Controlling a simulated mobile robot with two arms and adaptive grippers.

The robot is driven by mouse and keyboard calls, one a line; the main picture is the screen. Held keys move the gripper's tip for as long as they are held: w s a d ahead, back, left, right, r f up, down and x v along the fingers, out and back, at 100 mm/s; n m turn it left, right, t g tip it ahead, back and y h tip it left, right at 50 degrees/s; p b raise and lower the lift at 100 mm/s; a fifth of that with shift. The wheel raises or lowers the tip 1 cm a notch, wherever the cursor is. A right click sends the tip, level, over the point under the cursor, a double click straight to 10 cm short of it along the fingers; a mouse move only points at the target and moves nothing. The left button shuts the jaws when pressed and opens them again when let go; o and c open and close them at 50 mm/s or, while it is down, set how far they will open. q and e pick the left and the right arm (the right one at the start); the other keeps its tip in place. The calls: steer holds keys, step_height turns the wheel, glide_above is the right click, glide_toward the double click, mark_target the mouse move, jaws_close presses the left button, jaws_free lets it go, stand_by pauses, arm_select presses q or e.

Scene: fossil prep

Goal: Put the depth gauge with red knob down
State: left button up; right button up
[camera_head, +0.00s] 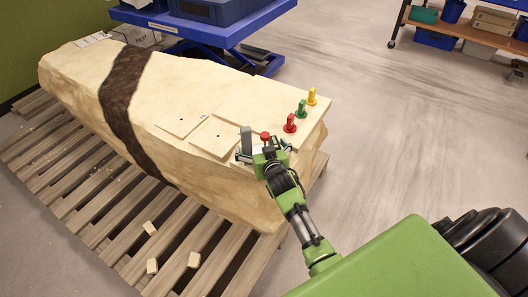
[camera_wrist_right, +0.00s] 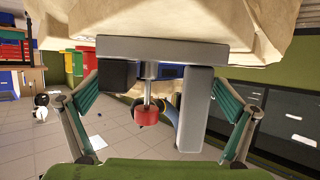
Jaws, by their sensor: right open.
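The depth gauge with the red knob (camera_head: 265,135) is at the near right end of the pale stone block's top, beside the cut square recess. In the right wrist view, its long grey bar (camera_wrist_right: 160,50) lies against the stone, with a dark block, a grey upright piece and the red knob (camera_wrist_right: 147,116) on it. My right gripper (camera_head: 264,152) is at the gauge. Its two green-backed fingers (camera_wrist_right: 160,100) are spread wide on either side of the gauge, with gaps visible between them and it. The gripper partly hides the gauge in the head view. My left gripper is out of view.
Red (camera_head: 290,123), green (camera_head: 301,108) and yellow (camera_head: 312,96) knobbed pieces stand on the stone block (camera_head: 190,85) just beyond the gauge. The block lies on a wooden pallet (camera_head: 75,190) with loose wood pieces. A blue lift table (camera_head: 225,35) is behind. Floor to the right is clear.

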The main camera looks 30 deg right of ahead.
steer(key=p+v, duration=0.1)
steer(key=v, duration=1)
steer(key=shift+s+r, duration=0.25)
steer(key=shift+s, duration=0.05)
